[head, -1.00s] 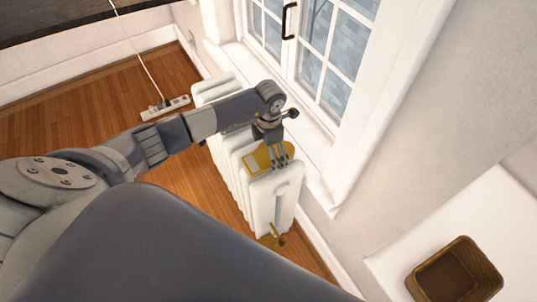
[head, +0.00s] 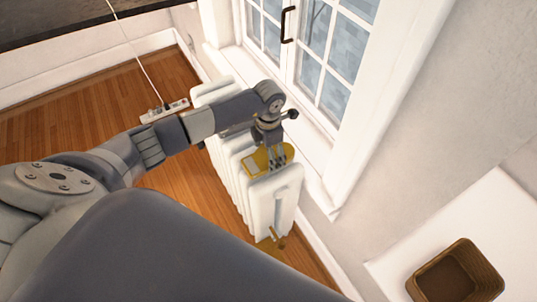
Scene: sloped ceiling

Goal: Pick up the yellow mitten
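The yellow mitten (head: 254,163) lies flat on top of the white radiator (head: 286,190) under the window, with a pale patch at its left end. My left gripper (head: 277,168) points down at the right part of the mitten, its fingers over or against it. The fingers cover part of the mitten. I cannot tell whether they are apart or closed on it. My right gripper is not in view.
The window (head: 330,60) and its white sill stand just behind the radiator. A power strip (head: 165,111) with a cord lies on the wooden floor at left. A brown basket (head: 487,268) sits on a white surface at lower right. A brass valve (head: 272,240) is at the radiator's foot.

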